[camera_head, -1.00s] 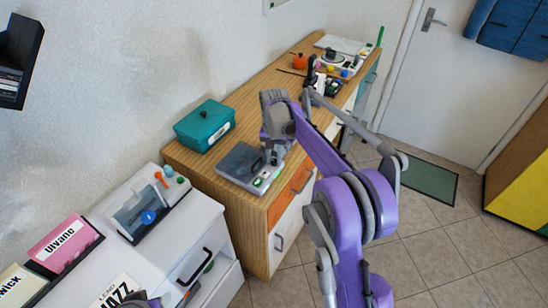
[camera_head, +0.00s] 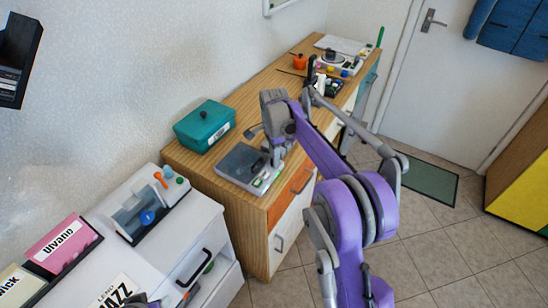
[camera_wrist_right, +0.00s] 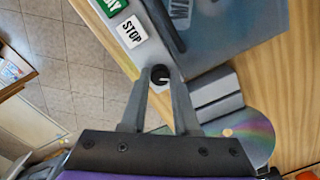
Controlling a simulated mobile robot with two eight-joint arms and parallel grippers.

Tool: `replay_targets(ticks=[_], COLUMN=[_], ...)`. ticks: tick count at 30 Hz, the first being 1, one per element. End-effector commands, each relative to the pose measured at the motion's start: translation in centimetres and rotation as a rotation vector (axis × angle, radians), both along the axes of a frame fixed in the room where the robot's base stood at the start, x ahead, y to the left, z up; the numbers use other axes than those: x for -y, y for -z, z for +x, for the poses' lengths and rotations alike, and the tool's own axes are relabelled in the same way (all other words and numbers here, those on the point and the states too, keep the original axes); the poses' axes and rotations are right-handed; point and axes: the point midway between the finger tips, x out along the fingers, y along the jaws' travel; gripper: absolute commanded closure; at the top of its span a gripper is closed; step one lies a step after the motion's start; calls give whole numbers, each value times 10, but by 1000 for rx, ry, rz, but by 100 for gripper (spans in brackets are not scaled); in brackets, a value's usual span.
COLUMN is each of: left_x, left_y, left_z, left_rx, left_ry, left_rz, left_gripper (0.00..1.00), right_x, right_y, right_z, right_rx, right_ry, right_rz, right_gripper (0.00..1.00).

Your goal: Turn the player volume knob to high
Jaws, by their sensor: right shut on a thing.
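The player (camera_head: 238,163) is a grey box with a dark lid on the near end of the wooden cabinet. My right gripper (camera_head: 273,161) reaches down to its right-hand edge. In the right wrist view the gripper's fingertips (camera_wrist_right: 160,76) are shut on the small black volume knob (camera_wrist_right: 160,73), one finger on each side. A pale mark shows on the knob's top. The white STOP button (camera_wrist_right: 131,32) and a green button (camera_wrist_right: 112,6) are on the same panel strip. A small grey and purple piece at the bottom of the head view may be my left gripper (camera_head: 142,301); its jaws are not readable.
A teal box (camera_head: 205,126) stands behind the player. A shiny disc (camera_wrist_right: 247,136) shows beside a grey block (camera_wrist_right: 216,96) in the wrist view. A white cabinet (camera_head: 200,237) is at the near left. Tiled floor lies right of the wooden cabinet.

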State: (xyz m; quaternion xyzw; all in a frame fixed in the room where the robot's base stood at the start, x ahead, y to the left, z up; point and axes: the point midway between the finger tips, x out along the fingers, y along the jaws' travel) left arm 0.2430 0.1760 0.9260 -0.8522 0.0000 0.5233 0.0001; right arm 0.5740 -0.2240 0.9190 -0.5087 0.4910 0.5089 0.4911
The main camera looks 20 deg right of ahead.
Motion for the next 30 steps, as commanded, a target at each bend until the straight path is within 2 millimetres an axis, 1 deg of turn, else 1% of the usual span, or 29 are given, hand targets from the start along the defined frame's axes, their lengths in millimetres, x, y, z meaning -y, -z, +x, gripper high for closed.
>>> replay_targets(ticks=[21, 30], left_x=[0, 0], left_y=[3, 3], left_z=[-1, -1], left_rx=[-1, -2], left_ry=[0, 0], left_rz=[0, 0], left_gripper=[50, 50], right_x=[0, 0], right_y=[-1, -1], right_z=[0, 0], right_rx=[1, 1], right_ry=[679, 923], right_rz=[0, 0], right_gripper=[100, 100])
